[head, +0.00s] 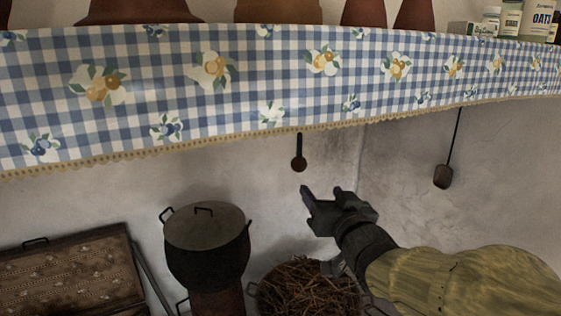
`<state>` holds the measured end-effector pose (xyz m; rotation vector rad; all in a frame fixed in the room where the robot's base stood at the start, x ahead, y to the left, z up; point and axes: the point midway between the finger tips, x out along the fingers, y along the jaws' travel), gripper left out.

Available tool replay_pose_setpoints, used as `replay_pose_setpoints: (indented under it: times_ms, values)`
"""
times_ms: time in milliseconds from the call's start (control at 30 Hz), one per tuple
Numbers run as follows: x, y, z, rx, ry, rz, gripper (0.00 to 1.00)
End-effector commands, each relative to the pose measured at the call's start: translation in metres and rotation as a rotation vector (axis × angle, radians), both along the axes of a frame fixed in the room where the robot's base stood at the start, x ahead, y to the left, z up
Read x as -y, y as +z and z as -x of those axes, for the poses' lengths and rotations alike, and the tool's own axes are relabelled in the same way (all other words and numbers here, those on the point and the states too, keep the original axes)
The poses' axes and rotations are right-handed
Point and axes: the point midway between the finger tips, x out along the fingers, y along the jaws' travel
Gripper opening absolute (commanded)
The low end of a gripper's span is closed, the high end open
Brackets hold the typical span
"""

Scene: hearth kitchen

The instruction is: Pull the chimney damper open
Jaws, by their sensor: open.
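A dark rod with a round knob (299,163) hangs from under the cloth-trimmed shelf, in the middle of the head view. A second dark pull (443,178), a blocky piece on a longer thin rod, hangs at the right. I cannot tell for sure which one is the damper's handle. Their upper ends are hidden behind the cloth.
A checked cloth valance (215,95) hangs across the top. A lidded black pot (207,255) stands left of my gripper. A basket of twigs (306,290) sits below it. A patterned case (75,275) is at lower left. The wall between the two pulls is bare.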

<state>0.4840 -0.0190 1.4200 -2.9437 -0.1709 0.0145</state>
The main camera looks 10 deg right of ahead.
Motion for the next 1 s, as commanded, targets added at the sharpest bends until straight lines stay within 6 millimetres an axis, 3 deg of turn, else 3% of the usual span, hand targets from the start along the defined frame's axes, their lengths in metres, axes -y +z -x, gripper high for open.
replay_pose_setpoints:
  times_ms: [267,1000]
  values:
    - [-0.003,0.001,-0.022,-0.004,0.003,-0.001,0.59]
    - [-0.016,0.002,-0.122,-0.004,0.003,0.0,0.59]
